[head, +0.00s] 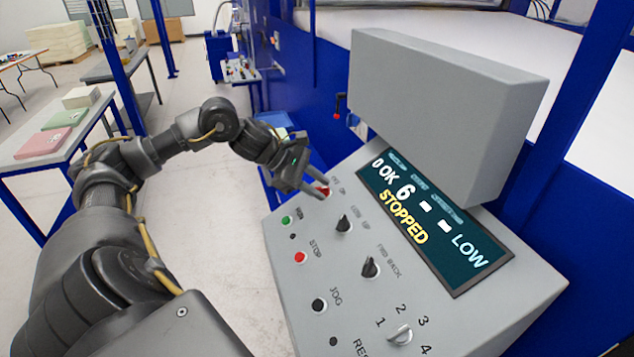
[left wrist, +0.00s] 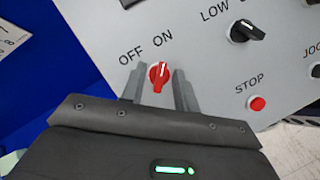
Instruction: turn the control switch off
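The control switch is a red knob (left wrist: 158,76) on the grey panel, labelled OFF and ON in the left wrist view. Its white mark points up, nearer the ON label than the OFF label. In the head view only a bit of the red knob (head: 323,191) shows at the fingers. My left gripper (left wrist: 158,88) has one finger on each side of the knob, with small gaps visible. In the head view, my left gripper (head: 322,187) reaches the panel's upper left edge. My right gripper is not in view.
The sloped control panel (head: 285,262) also carries a green button (head: 286,220), a red STOP button (head: 299,257) and black knobs (head: 343,224). Its display (head: 430,222) reads STOPPED and LOW. A grey box (head: 440,105) stands above the display. Blue machine framing lies behind.

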